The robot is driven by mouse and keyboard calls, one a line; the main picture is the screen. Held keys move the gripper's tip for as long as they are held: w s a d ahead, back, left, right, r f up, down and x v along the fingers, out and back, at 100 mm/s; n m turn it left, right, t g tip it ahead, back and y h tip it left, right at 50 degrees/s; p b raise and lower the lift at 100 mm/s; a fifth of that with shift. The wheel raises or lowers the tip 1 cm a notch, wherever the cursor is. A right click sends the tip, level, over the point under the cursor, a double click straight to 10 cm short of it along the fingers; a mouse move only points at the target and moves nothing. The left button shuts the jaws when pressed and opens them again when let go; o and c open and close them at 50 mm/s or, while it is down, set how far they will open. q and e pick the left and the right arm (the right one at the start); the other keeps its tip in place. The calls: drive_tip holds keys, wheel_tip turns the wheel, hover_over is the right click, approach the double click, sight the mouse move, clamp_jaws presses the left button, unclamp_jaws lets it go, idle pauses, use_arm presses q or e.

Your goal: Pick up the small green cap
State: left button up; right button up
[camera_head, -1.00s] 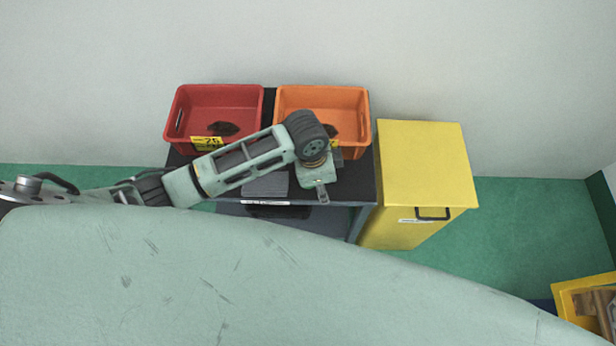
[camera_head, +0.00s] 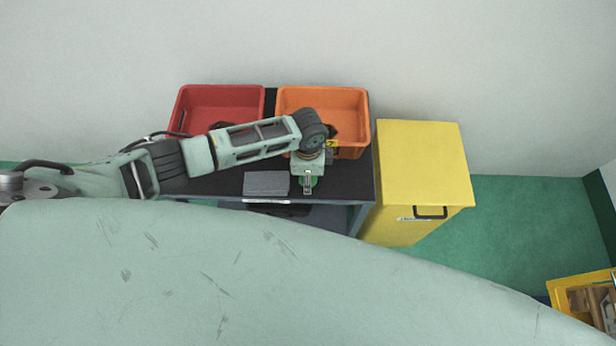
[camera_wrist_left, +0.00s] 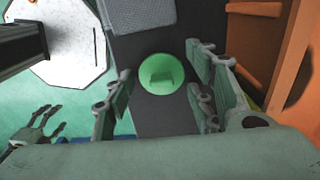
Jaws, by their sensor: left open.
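The small green cap (camera_wrist_left: 162,73) is a round bright green piece with a recess in its face. It lies on the dark top of the cart (camera_head: 225,182); in the head view only a bit of green shows around my fingers. My left gripper (camera_head: 307,188) is over the cart's front right part, pointing down. In the left wrist view my left gripper (camera_wrist_left: 163,97) is open, with its fingers on either side of the cap and apart from it. Spread grey fingers, seemingly of my right gripper (camera_wrist_left: 45,122), show small at the lower left there.
A red bin (camera_head: 222,93) and an orange bin (camera_head: 322,94) stand at the back of the cart. A grey block (camera_head: 266,183) lies left of my left gripper. A yellow cabinet (camera_head: 422,160) stands right of the cart.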

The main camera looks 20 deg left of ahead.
use_arm(q)
drive_tip(key=shift+c, duration=0.3)
drive_tip(key=c, duration=0.6)
drive_tip(key=shift+o, duration=0.2)
